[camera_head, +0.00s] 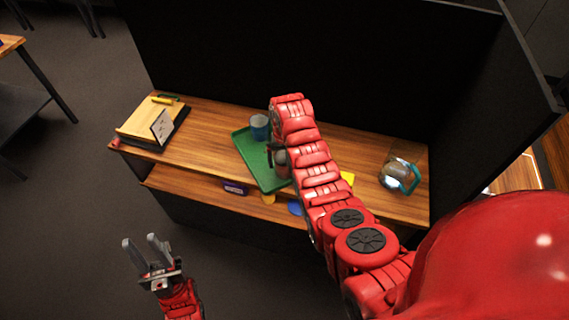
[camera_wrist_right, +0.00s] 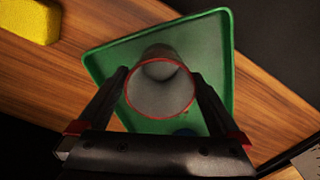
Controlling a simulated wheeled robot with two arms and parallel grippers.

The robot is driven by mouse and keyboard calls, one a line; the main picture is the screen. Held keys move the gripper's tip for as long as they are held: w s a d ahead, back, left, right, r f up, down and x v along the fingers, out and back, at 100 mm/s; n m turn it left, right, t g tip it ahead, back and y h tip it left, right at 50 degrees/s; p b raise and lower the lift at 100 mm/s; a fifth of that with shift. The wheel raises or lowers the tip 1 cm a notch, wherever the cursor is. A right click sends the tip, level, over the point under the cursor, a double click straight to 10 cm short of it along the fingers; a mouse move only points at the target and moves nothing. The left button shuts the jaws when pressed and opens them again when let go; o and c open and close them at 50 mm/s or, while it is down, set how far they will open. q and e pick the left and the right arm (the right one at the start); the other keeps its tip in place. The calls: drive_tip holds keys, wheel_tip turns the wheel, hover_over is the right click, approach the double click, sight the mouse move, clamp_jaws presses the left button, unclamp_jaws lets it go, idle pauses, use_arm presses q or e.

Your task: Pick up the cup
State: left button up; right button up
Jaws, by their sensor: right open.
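A grey cup with a red rim (camera_wrist_right: 160,97) stands on the green tray (camera_wrist_right: 108,62). In the right wrist view its mouth faces the camera. My right gripper (camera_wrist_right: 160,74) is open, one finger on each side of the cup; whether they touch it I cannot tell. In the head view, my right arm covers much of that cup and of the tray (camera_head: 250,155). A blue-grey cup-like vessel (camera_head: 259,129) stands at the tray's back edge. My left gripper (camera_head: 141,239) is open and empty, low in front of the shelf at the left.
A wooden box or board with a card (camera_head: 150,120) sits at the shelf's left end. A glass jug with a teal handle (camera_head: 398,172) stands at the right. A yellow block (camera_wrist_right: 30,18) lies beside the tray. A dark panel (camera_head: 300,50) rises behind the shelf.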

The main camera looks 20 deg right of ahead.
drive_tip(key=shift+f, duration=1.05)
drive_tip(key=c, duration=1.2)
drive_tip(key=shift+o, duration=0.2)
drive_tip(key=shift+r, duration=0.15)
